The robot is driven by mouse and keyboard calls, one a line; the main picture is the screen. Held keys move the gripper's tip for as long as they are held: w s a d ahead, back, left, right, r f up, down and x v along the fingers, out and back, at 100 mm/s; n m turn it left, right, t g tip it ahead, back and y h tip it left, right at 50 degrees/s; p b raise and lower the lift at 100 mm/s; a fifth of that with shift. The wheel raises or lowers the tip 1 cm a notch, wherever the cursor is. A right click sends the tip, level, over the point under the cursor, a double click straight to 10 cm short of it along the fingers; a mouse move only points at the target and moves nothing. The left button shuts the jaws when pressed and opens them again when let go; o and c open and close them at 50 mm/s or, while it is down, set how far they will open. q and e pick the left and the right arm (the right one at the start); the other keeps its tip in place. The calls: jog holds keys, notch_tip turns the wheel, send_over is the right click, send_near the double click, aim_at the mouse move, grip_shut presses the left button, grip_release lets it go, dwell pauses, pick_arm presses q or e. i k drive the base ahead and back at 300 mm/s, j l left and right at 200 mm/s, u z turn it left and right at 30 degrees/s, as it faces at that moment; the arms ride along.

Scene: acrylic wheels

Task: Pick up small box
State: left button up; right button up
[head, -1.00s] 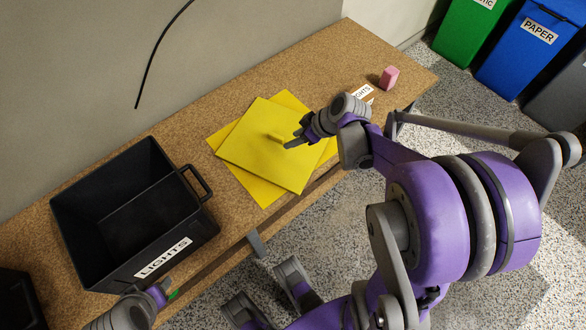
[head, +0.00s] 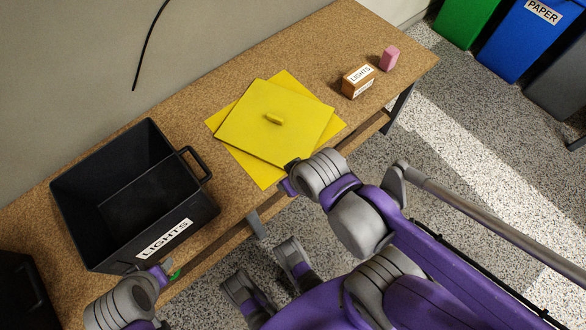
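The small box (head: 358,81) is orange-brown with white "LIGHTS" labels. It stands upright on the cork-topped table towards its right end, in full view. My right gripper (head: 292,170) is at the table's front edge, by the near corner of the yellow lid, apart from the box and to its lower left. Its fingers are small and partly hidden by its wrist, so their opening is unclear. My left gripper (head: 165,274) is in front of the black bin at the lower left, far from the box.
A pink block (head: 389,58) stands just right of the box. The yellow lid with a handle (head: 262,137) lies on a yellow sheet (head: 266,181). A large open black bin (head: 203,205) labelled "LIGHTS" stands at left. Bare table (head: 310,60) lies behind the lid.

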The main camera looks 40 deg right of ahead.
aim_at(357, 82)
jog(key=z, duration=1.85)
